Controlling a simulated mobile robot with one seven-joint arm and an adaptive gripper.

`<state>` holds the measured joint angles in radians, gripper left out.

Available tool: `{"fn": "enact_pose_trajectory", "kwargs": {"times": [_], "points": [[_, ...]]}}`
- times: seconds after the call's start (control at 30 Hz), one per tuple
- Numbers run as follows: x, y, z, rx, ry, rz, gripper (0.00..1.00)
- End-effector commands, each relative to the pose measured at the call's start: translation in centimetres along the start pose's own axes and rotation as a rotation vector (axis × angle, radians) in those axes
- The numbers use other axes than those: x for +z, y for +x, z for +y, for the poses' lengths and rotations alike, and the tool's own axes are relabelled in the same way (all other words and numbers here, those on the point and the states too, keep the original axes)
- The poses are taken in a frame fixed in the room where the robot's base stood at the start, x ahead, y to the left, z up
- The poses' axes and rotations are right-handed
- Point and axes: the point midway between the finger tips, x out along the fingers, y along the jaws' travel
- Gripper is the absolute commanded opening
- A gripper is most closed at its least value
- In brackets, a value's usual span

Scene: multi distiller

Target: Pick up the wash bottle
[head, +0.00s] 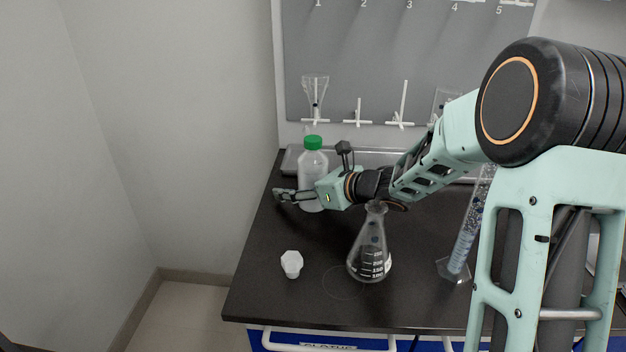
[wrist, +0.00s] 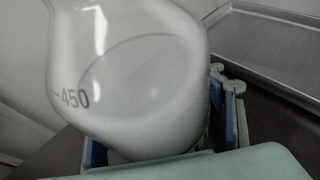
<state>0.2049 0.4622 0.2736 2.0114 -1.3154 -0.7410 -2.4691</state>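The wash bottle (head: 313,163) is a clear, whitish bottle with a green cap. It stands upright at the back left of the dark bench in the head view. In the wrist view the bottle (wrist: 140,80) fills the left and middle, with a "450" mark on its side. My gripper (head: 284,196) reaches in low from the right, around the bottle's lower body. In the wrist view its blue-padded fingers (wrist: 155,132) lie on both sides of the bottle. The pads look very close to it, but I cannot tell whether they press on it.
A conical flask (head: 370,250) stands on the bench below my wrist. A white faceted piece (head: 291,264) lies at the front left. A measuring cylinder (head: 467,235) stands to the right. A metal tray (wrist: 275,45) lies behind the bottle, below a grey pegboard (head: 380,60).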

Motion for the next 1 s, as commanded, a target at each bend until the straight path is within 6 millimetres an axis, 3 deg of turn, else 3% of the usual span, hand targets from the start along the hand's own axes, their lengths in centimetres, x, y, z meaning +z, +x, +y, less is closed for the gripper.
{"fn": "enact_pose_trajectory", "kwargs": {"times": [0.27, 1.0], "points": [[-0.01, -0.04, -0.01, 0.0, 0.0, 0.0, 0.33], [0.85, -0.33, -0.05, -0.001, -0.003, -0.004, 0.25]]}}
